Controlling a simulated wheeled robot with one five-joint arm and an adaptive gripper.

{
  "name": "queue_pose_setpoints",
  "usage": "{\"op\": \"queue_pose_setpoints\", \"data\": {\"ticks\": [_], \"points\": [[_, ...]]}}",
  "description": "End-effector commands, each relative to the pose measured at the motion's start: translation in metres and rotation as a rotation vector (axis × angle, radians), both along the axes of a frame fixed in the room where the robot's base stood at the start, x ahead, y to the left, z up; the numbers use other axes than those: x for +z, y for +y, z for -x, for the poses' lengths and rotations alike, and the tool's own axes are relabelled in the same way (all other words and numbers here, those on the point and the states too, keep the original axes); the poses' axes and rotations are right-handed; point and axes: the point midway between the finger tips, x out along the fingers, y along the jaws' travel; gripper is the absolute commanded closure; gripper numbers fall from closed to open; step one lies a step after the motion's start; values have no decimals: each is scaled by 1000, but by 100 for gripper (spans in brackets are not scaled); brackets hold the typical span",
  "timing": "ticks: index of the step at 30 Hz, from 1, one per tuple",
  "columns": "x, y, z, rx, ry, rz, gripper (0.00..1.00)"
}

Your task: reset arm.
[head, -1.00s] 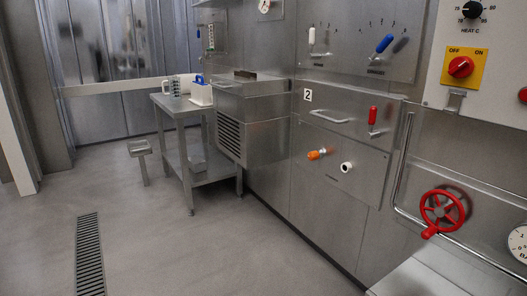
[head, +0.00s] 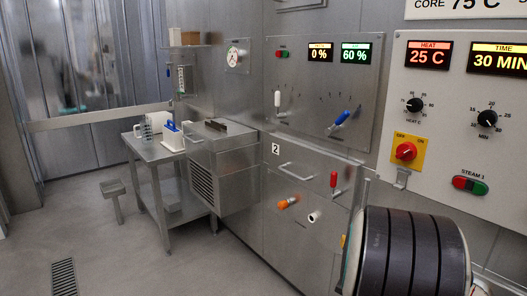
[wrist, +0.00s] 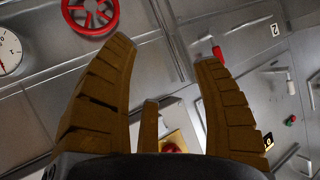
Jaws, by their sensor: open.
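Behind the fingers are steel panels. A yellow plate with a red knob (wrist: 172,147) shows low between the fingers, partly hidden. A dark banded cylindrical part at the lower right of the head view appears to be part of my arm. My gripper's fingers do not show in the head view.
A red handwheel (wrist: 91,13) and a gauge (wrist: 9,51) are at the wrist view's upper left. In the head view, a steel table (head: 150,150) stands left of the machine with a number 2 label (head: 276,149). The floor (head: 120,255) at lower left is clear.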

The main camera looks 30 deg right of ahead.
Motion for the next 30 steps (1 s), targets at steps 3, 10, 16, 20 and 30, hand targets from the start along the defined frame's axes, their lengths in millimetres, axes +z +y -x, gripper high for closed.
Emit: {"op": "queue_pose_setpoints", "data": {"ticks": [3,10,16,20,30], "points": [[49,69,-25,159,94,-66,40],[105,196,-23,448,310,-173,40],[149,285,19,684,511,-225,40],[170,322,53,805,626,-240,40],[195,359,110,966,794,-249,40]]}}
